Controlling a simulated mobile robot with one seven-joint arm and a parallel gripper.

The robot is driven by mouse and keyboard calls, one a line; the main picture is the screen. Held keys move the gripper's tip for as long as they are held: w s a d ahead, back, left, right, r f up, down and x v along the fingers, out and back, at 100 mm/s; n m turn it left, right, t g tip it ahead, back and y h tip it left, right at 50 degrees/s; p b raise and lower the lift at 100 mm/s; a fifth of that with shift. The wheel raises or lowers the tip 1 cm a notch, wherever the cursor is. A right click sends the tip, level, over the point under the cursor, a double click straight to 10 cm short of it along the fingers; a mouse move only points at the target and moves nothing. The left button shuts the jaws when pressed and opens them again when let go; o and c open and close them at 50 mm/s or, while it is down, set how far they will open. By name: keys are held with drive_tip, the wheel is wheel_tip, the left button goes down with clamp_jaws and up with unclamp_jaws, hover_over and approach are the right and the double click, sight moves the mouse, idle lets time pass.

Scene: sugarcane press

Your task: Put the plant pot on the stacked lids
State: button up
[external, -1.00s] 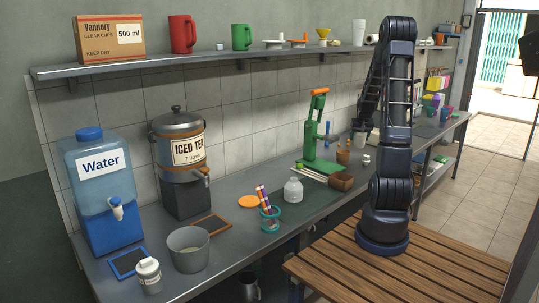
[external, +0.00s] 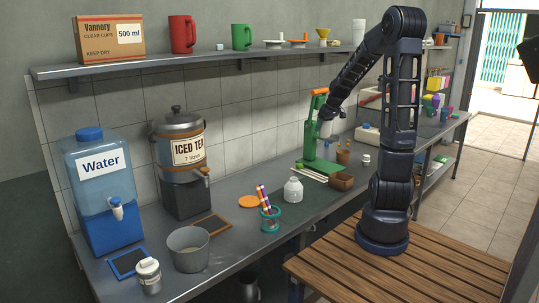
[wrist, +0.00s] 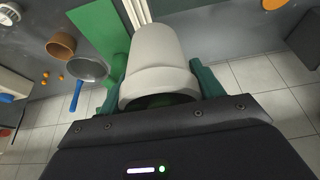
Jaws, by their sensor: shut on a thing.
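A pale grey-white plant pot (wrist: 160,60) is held between the two green fingers of my gripper (wrist: 157,88) in the wrist view. In the external view the pot (external: 325,129) shows small, above the counter close to the green press. My gripper is shut on the pot, clear of the counter. A flat orange round thing (external: 250,202) lies on the counter left of the white bottle; it may be the lids, but I cannot tell whether it is a stack.
The green press (external: 318,150) with an orange-topped lever stands beside the pot. A white bottle (external: 293,190), a teal pen holder (external: 270,218), a brown bowl (external: 341,182) and a grey bucket (external: 188,250) stand on the counter. The shelf (external: 200,62) runs above.

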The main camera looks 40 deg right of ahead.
drive_tip(key=a+r+n+g+y, duration=0.1)
drive_tip(key=a+r+n+y, duration=0.25)
drive_tip(key=a+n, duration=1.1)
drive_tip(key=m, duration=0.6)
hover_over(292, 178)
drive_tip(key=shift+n, duration=0.25)
wheel_tip(292, 178, down, 19)
drive_tip(key=shift+s+f, duration=0.15)
drive_tip(key=shift+f, duration=0.1)
drive_tip(key=o, duration=1.2)
